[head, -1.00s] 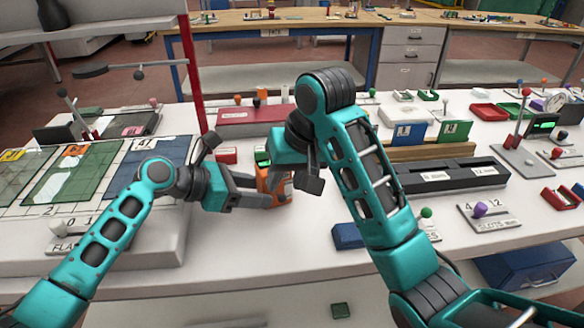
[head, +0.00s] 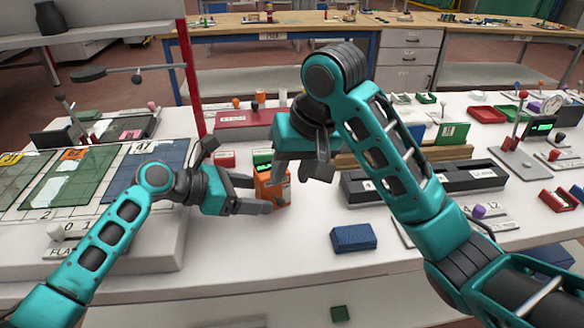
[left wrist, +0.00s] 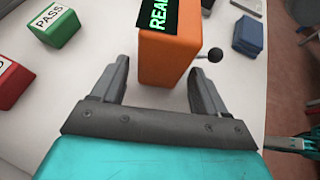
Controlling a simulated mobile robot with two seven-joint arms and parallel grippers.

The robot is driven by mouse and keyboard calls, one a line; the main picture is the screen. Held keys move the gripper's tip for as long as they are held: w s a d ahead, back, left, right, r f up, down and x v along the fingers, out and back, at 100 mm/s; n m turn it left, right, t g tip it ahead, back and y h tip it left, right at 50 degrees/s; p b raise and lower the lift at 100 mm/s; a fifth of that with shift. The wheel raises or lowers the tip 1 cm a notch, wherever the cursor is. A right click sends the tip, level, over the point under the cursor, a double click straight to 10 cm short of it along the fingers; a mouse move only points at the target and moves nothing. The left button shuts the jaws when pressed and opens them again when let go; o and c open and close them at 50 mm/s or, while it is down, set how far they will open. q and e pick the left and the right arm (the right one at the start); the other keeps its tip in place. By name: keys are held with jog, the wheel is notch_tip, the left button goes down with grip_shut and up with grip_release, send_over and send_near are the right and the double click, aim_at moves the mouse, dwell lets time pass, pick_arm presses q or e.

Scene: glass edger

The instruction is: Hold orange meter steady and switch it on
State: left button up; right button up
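My right gripper (head: 300,174) hangs above and right of the meter, fingers apart and empty.
A blue block (head: 353,237) lies near the front edge. A green PASS block (left wrist: 56,25) and a red block (left wrist: 12,82) sit left of the meter. A black slotted rack (head: 465,178) stands at the right, sample panels (head: 70,180) at the left.

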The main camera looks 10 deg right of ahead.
pick_arm(q)
jog(key=shift+o, duration=0.7)
